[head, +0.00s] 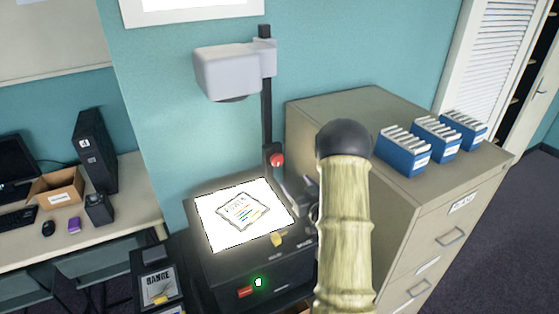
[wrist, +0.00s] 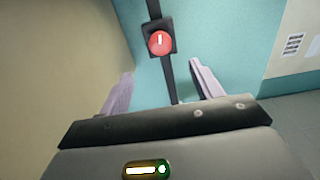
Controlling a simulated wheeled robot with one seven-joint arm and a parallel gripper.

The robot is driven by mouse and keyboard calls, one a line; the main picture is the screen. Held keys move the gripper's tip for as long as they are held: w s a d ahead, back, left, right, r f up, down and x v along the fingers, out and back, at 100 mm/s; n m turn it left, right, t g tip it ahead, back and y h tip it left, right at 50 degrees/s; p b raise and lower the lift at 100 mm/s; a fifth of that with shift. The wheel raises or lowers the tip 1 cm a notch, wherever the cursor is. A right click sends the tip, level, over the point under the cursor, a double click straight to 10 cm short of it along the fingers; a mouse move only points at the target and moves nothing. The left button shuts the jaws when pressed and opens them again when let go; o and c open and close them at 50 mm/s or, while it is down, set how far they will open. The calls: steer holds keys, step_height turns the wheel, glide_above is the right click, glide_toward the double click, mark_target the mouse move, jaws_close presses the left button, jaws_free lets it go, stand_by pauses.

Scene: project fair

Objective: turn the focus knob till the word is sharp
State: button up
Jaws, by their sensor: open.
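The red focus knob (head: 277,159) sits on the dark upright post of the overhead projector, above the lit stage. In the wrist view the knob (wrist: 159,42) shows a white mark pointing roughly upright. My gripper (wrist: 162,82) is open, with its two pale fingers apart and nothing between them but the post and wall behind. The knob appears beyond the fingertips, not touched. In the head view my gripper (head: 305,192) is just right of and below the knob, partly hidden by my arm. The screen (head: 190,10) shows only its lower edge, so the projected word is out of view.
The projector head (head: 228,72) overhangs the bright stage (head: 218,228), where a printed sheet (head: 242,211) lies. A beige filing cabinet (head: 436,215) with blue file boxes (head: 403,160) stands close on the right. A desk (head: 90,225) with computer gear is at left.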

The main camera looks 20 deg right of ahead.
mark_target(279, 163)
steer(key=w+p, duration=0.5)
steer(key=w, duration=0.8)
steer(key=shift+a+p, duration=0.2)
steer(key=shift+p, duration=0.15)
steer(key=shift+c, duration=0.5)
steer(key=c, duration=0.9)
steer(key=shift+f+b, duration=0.1)
steer(key=shift+b, duration=0.5)
